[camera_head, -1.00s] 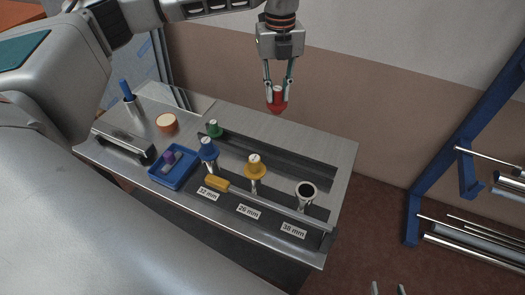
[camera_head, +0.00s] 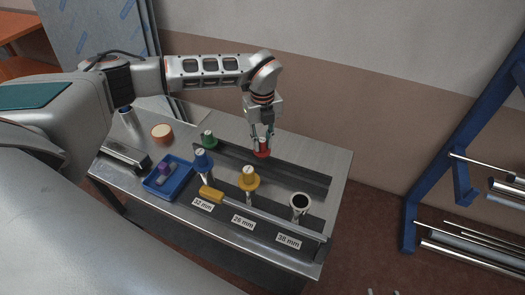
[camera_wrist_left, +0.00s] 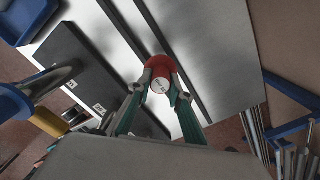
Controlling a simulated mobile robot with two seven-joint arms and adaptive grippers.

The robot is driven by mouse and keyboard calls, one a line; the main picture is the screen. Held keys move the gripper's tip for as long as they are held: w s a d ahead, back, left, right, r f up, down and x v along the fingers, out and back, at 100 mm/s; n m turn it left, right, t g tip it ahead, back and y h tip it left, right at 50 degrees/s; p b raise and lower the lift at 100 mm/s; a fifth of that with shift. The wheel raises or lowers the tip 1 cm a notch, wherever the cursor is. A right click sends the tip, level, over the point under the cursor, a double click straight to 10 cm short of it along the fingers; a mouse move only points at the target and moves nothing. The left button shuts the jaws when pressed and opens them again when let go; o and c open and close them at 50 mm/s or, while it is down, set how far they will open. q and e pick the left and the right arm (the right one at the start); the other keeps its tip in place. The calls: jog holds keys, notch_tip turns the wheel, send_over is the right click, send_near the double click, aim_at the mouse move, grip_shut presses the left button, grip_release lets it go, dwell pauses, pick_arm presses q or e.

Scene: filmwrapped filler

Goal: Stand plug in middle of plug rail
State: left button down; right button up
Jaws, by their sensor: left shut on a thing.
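My left gripper (camera_head: 262,142) is shut on a red plug (camera_head: 262,152), which also shows in the left wrist view (camera_wrist_left: 161,80) between the fingertips. The plug is upright over the plug rail (camera_head: 300,175), a long dark channel along the back of the bench, near its middle. I cannot tell whether its lower end touches the rail. A green plug (camera_head: 209,138) stands at the rail's left end. Two small grey tips at the bottom edge of the head view may be my right gripper; they are mostly cut off.
In front stand a blue-capped tube (camera_head: 203,160), a yellow-capped tube (camera_head: 249,178) and an open tube (camera_head: 300,202) behind size labels.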

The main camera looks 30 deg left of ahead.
aim_at(263, 152)
pick_arm(q)
jog(key=shift+f, duration=2.3)
jog(key=shift+f, duration=0.2)
jog(key=c, duration=1.8)
grip_release()
jog(key=shift+c, duration=0.2)
jog(key=shift+r, duration=0.1)
notch_tip(263, 152, up, 12)
jog(key=shift+r+b, duration=0.1)
jog(key=shift+b, duration=0.2)
